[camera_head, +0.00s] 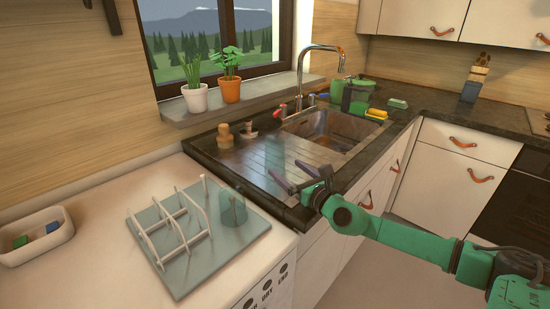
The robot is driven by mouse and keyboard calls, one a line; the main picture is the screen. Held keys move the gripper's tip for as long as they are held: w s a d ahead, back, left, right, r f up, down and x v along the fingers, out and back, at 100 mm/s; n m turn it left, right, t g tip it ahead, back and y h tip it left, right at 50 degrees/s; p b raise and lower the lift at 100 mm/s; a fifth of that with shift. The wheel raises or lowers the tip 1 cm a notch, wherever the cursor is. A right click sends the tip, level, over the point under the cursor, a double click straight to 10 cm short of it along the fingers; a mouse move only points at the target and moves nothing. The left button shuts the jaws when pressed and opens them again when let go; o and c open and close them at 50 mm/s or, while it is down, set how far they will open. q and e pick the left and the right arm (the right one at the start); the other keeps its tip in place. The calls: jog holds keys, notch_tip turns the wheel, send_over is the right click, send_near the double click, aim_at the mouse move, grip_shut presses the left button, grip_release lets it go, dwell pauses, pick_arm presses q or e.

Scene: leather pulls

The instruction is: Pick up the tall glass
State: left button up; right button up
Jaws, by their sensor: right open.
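A clear, greenish glass (233,208) stands on the right part of the pale dish rack (186,273), beside the white prongs. It is see-through, so its exact outline is hard to tell. My left gripper is not in view.
White prongs (168,225) stand just left of the glass. A white tray (38,236) with small coloured items sits at far left. The sink (333,130), tall faucet (322,47) and wooden-topped items (225,136) are behind. Potted plants (231,89) stand on the sill.

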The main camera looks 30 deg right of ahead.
aim_at(281, 163)
jog(key=w, duration=0.3)
jog(key=w+p, duration=0.1)
jog(key=w, duration=0.1)
jog(key=shift+w+a+r, duration=0.1)
jog(key=shift+w+a, duration=0.15)
jog(key=shift+w, duration=0.2)
jog(key=shift+s, duration=0.1)
grip_shut()
